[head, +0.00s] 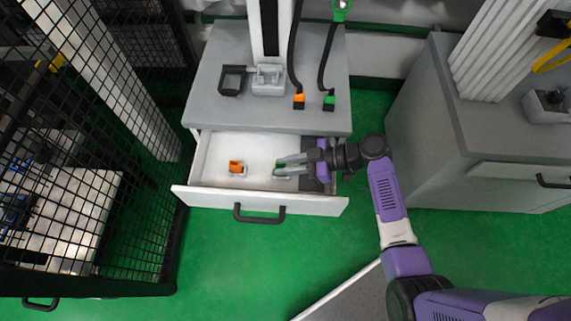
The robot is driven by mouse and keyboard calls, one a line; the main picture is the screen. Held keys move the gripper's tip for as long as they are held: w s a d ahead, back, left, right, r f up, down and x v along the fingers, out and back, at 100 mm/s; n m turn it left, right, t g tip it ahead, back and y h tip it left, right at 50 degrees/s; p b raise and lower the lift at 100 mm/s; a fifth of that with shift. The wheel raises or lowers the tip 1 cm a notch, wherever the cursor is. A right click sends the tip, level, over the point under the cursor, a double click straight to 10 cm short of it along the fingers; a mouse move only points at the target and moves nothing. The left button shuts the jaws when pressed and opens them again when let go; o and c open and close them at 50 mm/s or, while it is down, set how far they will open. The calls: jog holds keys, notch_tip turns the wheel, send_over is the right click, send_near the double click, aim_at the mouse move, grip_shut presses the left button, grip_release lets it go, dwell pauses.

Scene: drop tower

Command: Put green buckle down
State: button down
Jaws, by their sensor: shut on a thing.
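My gripper (284,168) is inside the open white drawer (215,150), right of its middle. It is shut on a small green buckle (279,168), which is mostly hidden by the fingers. I cannot tell whether the buckle touches the drawer floor. An orange buckle (236,166) lies in the drawer to the left of my gripper, apart from it.
The grey cabinet top (225,108) above the drawer carries a column base and two black straps with an orange end (299,101) and a green end (329,103). A black mesh fence (100,130) stands left. Another grey cabinet (430,140) stands right.

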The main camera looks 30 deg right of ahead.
jog(key=shift+f, duration=0.15)
jog(key=c, duration=1.3)
grip_release()
jog(key=shift+c, duration=0.2)
jog(key=shift+r, duration=0.3)
jog(key=v, duration=1.2)
jog(key=shift+f, duration=0.1)
